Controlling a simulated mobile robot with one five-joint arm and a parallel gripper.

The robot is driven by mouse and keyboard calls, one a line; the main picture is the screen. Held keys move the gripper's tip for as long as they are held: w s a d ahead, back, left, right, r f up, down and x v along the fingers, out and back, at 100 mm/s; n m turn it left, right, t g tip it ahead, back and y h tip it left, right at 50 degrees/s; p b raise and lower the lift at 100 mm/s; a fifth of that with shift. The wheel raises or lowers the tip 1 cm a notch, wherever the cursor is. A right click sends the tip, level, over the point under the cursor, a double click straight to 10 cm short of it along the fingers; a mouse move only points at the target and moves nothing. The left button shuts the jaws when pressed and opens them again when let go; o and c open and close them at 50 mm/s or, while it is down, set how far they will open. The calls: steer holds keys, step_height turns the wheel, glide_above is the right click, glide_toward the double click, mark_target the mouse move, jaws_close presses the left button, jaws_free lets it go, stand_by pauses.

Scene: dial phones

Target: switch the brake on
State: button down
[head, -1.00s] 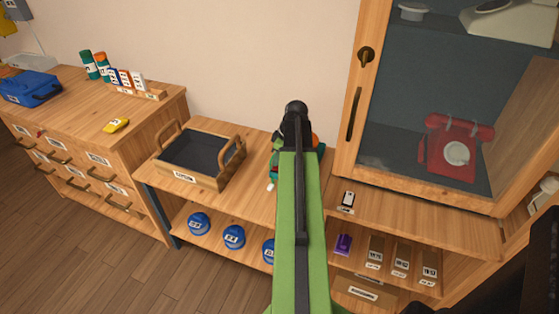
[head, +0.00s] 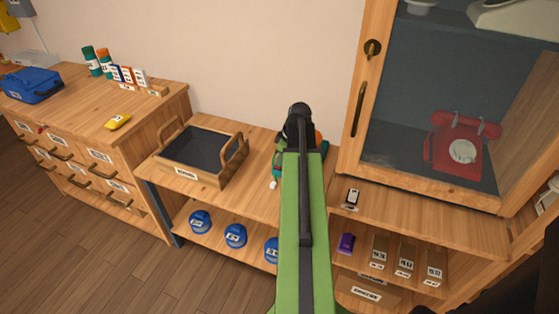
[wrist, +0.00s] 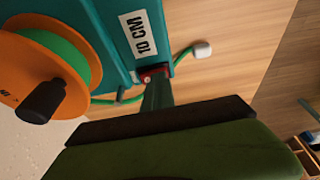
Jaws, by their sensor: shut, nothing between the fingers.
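A teal device (wrist: 115,45) with an orange reel (wrist: 55,55), green cord, a black knob (wrist: 42,102) and a "10 CM" label fills the upper left of the wrist view. A small red part (wrist: 154,74), perhaps the brake, sits at its lower edge; its setting is unclear. My gripper (wrist: 157,92) is shut and empty, its tip right at the red part; I cannot tell whether they touch. In the head view the teal device (head: 276,165) stands on the bench, mostly hidden behind my green arm.
A wooden tray (head: 186,172) with handles stands left of the device. A glass-fronted cabinet (head: 352,150) with a red phone (head: 460,145) inside rises to the right. Several blue round items (head: 235,235) sit on the shelf below. A white cord end (wrist: 202,50) lies on the wood.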

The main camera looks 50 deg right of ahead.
steer(key=shift+w+d+r, duration=0.2)
steer(key=shift+w+d, duration=0.05)
steer(key=shift+d, duration=0.35)
steer(key=a+p+v, duration=0.1)
steer(key=p+v, duration=1.2)
steer(key=shift+w+a+r+p, duration=0.25)
steer(key=shift+a+r+p, duration=0.15)
steer(key=shift+r, duration=0.15)
